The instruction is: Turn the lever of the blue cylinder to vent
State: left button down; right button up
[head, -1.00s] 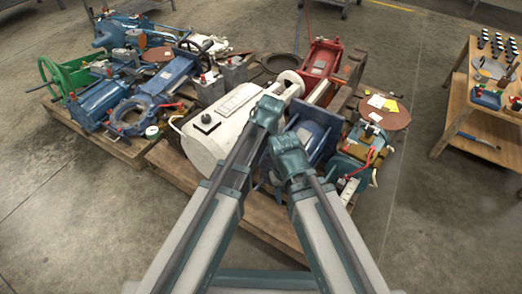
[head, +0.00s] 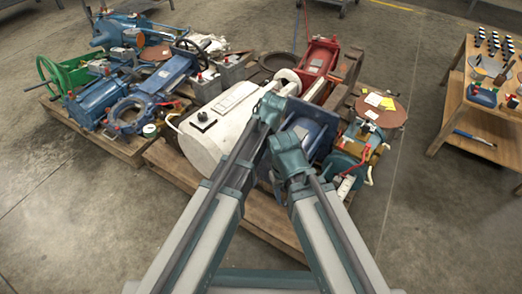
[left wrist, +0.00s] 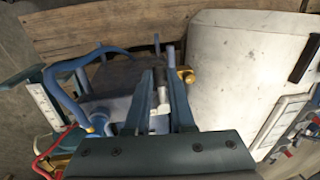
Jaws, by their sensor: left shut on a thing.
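The blue cylinder (head: 322,118) stands on the front pallet, right of a white tank, partly hidden behind my arms in the head view. In the left wrist view its blue body (left wrist: 112,72) lies upper left, with a curved blue hose or handle beside it. My left gripper (left wrist: 160,82) is shut on a small pale, lever-like part (left wrist: 162,97) at the cylinder's right side; the fingers hide much of it. A brass fitting (left wrist: 187,76) sits just right of the fingertips. My right arm ends just in front of the cylinder in the head view; its jaws are hidden.
The white tank (head: 218,125) is close on the left, and a red machine (head: 318,58) stands behind. A brown-and-teal unit with a red hose (head: 358,143) is close on the right. A second crowded pallet (head: 118,147) is at left. A wooden table (head: 452,108) stands far right; floor between is clear.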

pick_arm(q)
jog(key=c, duration=0.8)
grip_release()
jog(key=shift+o, duration=0.2)
jog(key=shift+r, duration=0.1)
